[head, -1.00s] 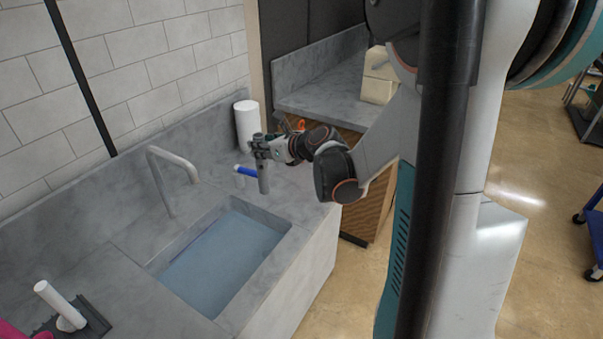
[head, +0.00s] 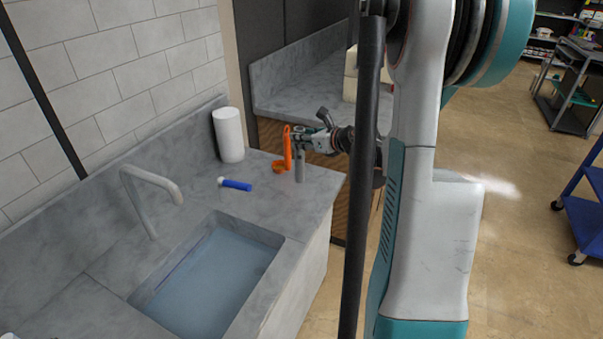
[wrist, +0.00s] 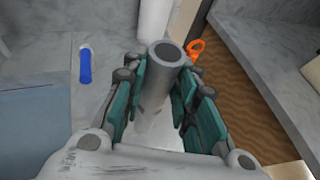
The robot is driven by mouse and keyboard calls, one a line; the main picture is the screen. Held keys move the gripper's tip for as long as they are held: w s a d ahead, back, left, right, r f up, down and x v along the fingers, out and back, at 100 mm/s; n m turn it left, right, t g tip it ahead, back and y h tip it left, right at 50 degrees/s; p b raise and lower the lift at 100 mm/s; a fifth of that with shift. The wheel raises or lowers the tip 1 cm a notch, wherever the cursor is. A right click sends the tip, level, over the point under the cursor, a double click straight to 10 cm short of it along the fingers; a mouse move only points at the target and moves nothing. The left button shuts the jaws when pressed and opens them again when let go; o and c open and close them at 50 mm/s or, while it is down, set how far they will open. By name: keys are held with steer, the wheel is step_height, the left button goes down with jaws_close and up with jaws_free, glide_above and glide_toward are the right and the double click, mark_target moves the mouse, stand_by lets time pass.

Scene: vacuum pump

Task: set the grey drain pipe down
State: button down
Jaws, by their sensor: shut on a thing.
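The grey drain pipe (head: 300,172) is a short hollow tube. My gripper (head: 299,148) is shut on it and holds it roughly upright near the right end of the sink counter. In the wrist view the pipe (wrist: 158,82) stands between the teal finger pads of my gripper (wrist: 163,98), with its open end facing the camera. Whether its lower end touches the counter cannot be told.
An orange tool (head: 287,150) stands just left of the pipe. A white roll (head: 229,135) stands by the wall, and a blue-and-white tube (head: 236,184) lies on the counter (head: 210,203). The sink basin (head: 205,280) holds water.

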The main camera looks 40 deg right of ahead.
mark_target(303, 166)
step_height(303, 166, down, 10)
steer(key=b, duration=0.3)
steer(key=shift+f, duration=0.35)
steer(key=shift+f, duration=0.15)
steer(key=c, duration=1.3)
jaws_free()
steer(key=shift+r, duration=0.25)
steer(key=p+v, duration=0.2)
steer(key=v, duration=1)
steer(key=shift+p, duration=0.35)
